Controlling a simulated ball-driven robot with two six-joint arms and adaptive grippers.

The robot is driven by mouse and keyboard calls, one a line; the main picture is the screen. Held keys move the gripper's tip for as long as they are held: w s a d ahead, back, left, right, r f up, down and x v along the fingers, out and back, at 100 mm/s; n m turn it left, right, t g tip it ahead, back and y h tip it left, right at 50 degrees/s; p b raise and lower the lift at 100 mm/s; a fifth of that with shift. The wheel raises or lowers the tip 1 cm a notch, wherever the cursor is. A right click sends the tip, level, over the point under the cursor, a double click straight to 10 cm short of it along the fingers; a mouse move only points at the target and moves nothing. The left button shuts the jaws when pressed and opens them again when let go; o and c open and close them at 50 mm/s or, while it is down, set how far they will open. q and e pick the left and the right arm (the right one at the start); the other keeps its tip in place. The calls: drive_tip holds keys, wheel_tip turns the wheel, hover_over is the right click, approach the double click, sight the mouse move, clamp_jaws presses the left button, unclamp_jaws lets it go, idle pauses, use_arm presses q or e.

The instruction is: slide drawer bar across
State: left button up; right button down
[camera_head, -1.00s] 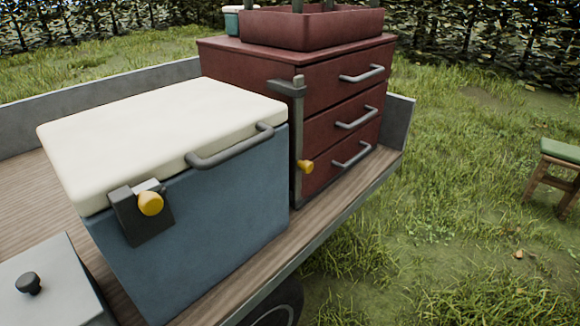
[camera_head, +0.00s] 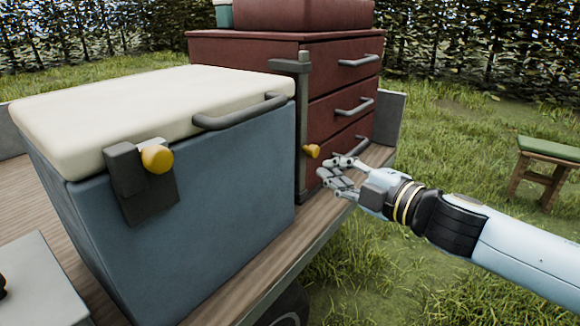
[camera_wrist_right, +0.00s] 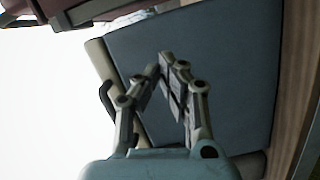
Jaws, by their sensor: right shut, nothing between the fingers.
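The dark red drawer cabinet (camera_head: 345,128) stands on the trailer bed, with several grey-handled drawers facing right. A grey vertical bar (camera_head: 303,130) runs down the left edge of its drawer front, with a short arm at its top and a yellow knob (camera_head: 312,151) low on it. My right gripper (camera_head: 328,170) is beside the lower part of the bar, just right of and below the knob, apart from it as far as I can tell. Its fingers are shut and empty; they also show in the right wrist view (camera_wrist_right: 168,72) before the blue cooler. My left gripper is not in view.
The blue cooler (camera_head: 225,185) with a cream lid (camera_head: 150,105) stands in front of the cabinet, with a latch and yellow knob (camera_head: 157,159). A green stool (camera_head: 545,165) stands on the grass at right.

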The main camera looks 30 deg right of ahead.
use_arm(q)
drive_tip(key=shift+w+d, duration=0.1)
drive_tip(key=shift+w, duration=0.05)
use_arm(e)
drive_tip(key=shift+d, duration=0.1)
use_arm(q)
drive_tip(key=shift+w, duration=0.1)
